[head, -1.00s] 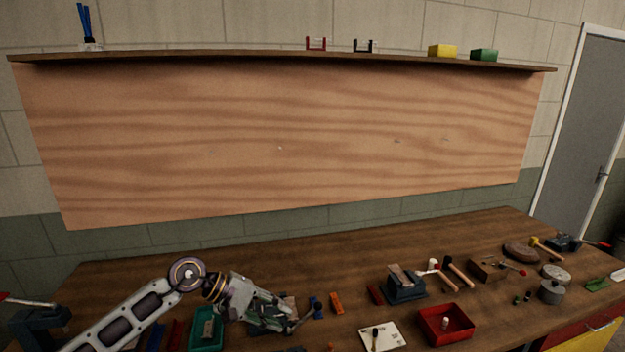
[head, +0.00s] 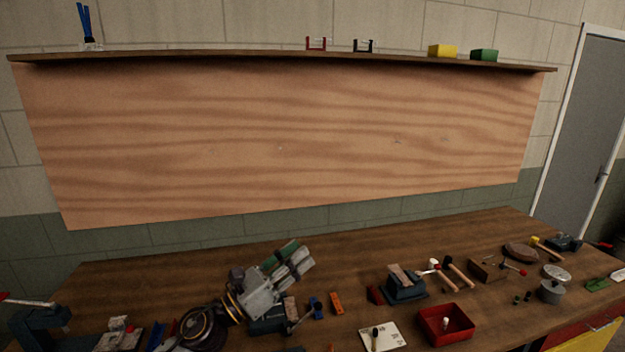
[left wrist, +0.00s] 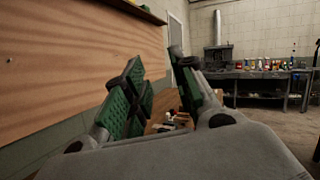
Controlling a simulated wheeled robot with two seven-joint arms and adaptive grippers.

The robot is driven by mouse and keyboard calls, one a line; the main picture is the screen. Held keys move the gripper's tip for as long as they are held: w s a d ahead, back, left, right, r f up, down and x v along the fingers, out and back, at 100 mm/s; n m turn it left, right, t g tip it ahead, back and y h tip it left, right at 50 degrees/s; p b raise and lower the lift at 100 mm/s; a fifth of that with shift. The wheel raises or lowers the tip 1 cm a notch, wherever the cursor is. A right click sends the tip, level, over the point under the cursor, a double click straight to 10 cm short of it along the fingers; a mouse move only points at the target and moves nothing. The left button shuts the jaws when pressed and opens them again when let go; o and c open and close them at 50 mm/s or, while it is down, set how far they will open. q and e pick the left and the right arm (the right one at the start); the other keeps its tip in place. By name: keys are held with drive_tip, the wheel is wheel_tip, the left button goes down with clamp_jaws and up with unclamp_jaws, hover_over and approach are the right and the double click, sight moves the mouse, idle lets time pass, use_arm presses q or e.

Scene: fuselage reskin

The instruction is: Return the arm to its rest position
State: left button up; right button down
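My left gripper (head: 290,257) shows in the head view above the left middle of the workbench (head: 370,262), pointing up and to the right. In the left wrist view its two green-padded fingers (left wrist: 155,95) stand apart with a gap between them, and nothing is held in the gap. My left arm comes in from the bottom left of the head view. It hides part of the bench top, where the green tray stood in view before. My right gripper is in neither view.
A red bin (head: 446,325), a grey vise-like block (head: 404,287), hammers (head: 459,272) and a dark clamp (head: 38,325) stand on the bench. A plywood panel (head: 280,140) and a shelf (head: 250,58) are on the wall behind. The bench's back strip is clear.

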use_arm(q)
drive_tip(key=a+f+n+t+y, duration=0.2)
drive_tip(key=a+f+n+y, duration=0.6)
drive_tip(key=n, duration=0.7)
drive_tip(key=a+f+n+t+y, duration=0.1)
drive_tip(key=a+f+n+y, duration=0.65)
drive_tip(key=n, duration=0.75)
drive_tip(key=s+a+f+n+g+y, duration=0.1)
drive_tip(key=s+a+f+n+g, duration=0.1)
drive_tip(key=s+f+n+g, duration=0.6)
drive_tip(key=s+a+f+n+g+y, duration=0.1)
drive_tip(key=s+f+n+g, duration=0.35)
drive_tip(key=s+f, duration=0.75)
drive_tip(key=s+f+g+b, duration=0.1)
drive_tip(key=s+f+b, duration=0.2)
drive_tip(key=f, duration=1.5)
drive_tip(key=s+f+b, duration=0.2)
drive_tip(key=f, duration=1.5)
drive_tip(key=s+a+f+b, duration=0.2)
drive_tip(key=s+a+f, duration=0.1)
drive_tip(key=s+f, duration=0.8)
drive_tip(key=s+a+f+g+b, duration=0.1)
drive_tip(key=s+a+f+b, duration=0.2)
drive_tip(key=s+f, duration=0.8)
wheel_tip(320, 180, down, 3)
drive_tip(key=shift+f+m, duration=0.1)
drive_tip(key=shift+m, duration=0.25)
drive_tip(key=shift+g, duration=0.25)
